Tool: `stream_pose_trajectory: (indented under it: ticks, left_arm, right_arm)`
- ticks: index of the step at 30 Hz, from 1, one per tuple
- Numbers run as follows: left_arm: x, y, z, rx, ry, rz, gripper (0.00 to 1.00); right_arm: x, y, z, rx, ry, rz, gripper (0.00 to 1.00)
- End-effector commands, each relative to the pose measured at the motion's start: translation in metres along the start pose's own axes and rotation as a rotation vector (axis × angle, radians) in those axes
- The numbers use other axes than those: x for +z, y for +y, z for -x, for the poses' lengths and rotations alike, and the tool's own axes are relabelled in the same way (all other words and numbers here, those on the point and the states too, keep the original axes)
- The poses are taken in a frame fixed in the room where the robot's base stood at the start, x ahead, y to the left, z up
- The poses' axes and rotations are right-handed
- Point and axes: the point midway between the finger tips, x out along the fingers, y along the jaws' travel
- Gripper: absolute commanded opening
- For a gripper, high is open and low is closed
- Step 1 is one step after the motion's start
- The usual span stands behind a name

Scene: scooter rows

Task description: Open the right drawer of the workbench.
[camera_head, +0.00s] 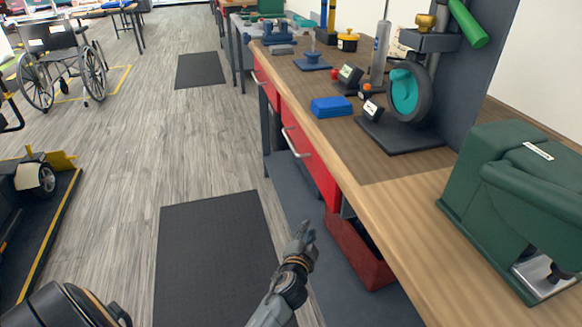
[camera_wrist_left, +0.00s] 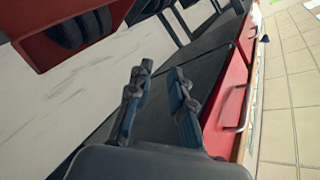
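The wooden workbench (camera_head: 385,215) runs along the right side of the head view, with two red drawers in its front. The nearer drawer, on the right when facing the bench, has a red front (camera_head: 322,178) and a pale bar handle (camera_head: 294,143); both look shut. The handle also shows in the left wrist view (camera_wrist_left: 237,108). The farther drawer (camera_head: 268,92) also looks shut. My left gripper (camera_head: 304,236) is nearer to the camera than the handle and apart from it. In the left wrist view its fingers (camera_wrist_left: 160,85) are spread and empty. My right gripper is out of view.
A red bin (camera_head: 355,250) holding dark wheels sits under the bench beside my left gripper. A green machine (camera_head: 520,190), a wheel stand (camera_head: 405,100) and a blue box (camera_head: 332,106) stand on top. Dark mats (camera_head: 212,250) lie on the open floor to the left.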

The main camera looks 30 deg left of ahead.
Motion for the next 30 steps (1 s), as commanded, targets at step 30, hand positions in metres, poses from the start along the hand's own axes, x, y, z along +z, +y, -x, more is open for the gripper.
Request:
stream_pose_trajectory:
  ticks: [30]
  left_arm:
    - [-0.061,-0.208,-0.065,-0.487,0.082,-0.091,0.20]
  right_arm:
    - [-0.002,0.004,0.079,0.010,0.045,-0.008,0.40]
